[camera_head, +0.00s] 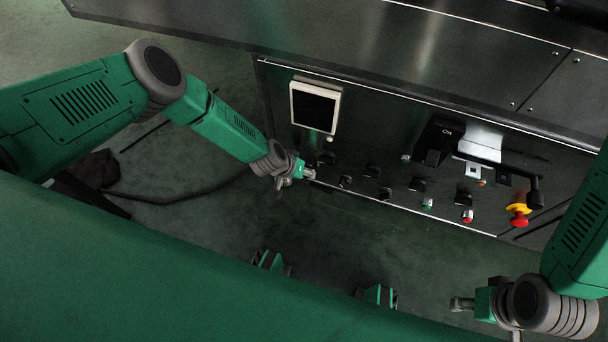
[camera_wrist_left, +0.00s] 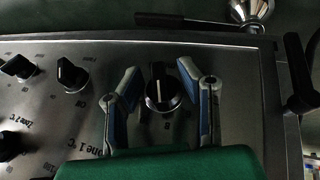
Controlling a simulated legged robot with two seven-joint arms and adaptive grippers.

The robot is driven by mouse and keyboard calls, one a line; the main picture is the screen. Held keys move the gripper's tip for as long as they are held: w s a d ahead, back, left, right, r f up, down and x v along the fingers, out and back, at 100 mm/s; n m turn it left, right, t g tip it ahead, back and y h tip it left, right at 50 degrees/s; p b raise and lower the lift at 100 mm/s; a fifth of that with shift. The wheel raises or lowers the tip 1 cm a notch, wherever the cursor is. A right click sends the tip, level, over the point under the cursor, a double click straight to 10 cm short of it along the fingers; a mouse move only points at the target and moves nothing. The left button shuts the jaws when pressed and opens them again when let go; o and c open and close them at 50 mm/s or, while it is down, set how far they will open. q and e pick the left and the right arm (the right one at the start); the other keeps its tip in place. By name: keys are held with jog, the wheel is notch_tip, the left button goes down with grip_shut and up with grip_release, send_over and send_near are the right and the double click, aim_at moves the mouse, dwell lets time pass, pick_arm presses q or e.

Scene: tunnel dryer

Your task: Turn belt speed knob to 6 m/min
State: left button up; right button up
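In the left wrist view a black knob (camera_wrist_left: 160,88) with a pale pointer line sits on the metal panel. My left gripper (camera_wrist_left: 160,76) is open, with one blue-grey finger on each side of the knob. Gaps show between the knob and both fingers. The palm hides the panel below the knob, so I cannot read its name label. In the head view my left gripper (camera_head: 303,174) is at the panel's left end and mostly covers this knob. My right gripper (camera_head: 462,304) is low at the right, away from the panel; its fingers are too unclear to judge.
The control panel (camera_head: 365,125) carries a white-framed screen (camera_head: 315,107), several other black knobs (camera_head: 372,170), a green button (camera_head: 427,204), a red button (camera_head: 467,216) and a red-yellow emergency stop (camera_head: 519,214).

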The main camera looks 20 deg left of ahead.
pick_arm(q)
grip_shut()
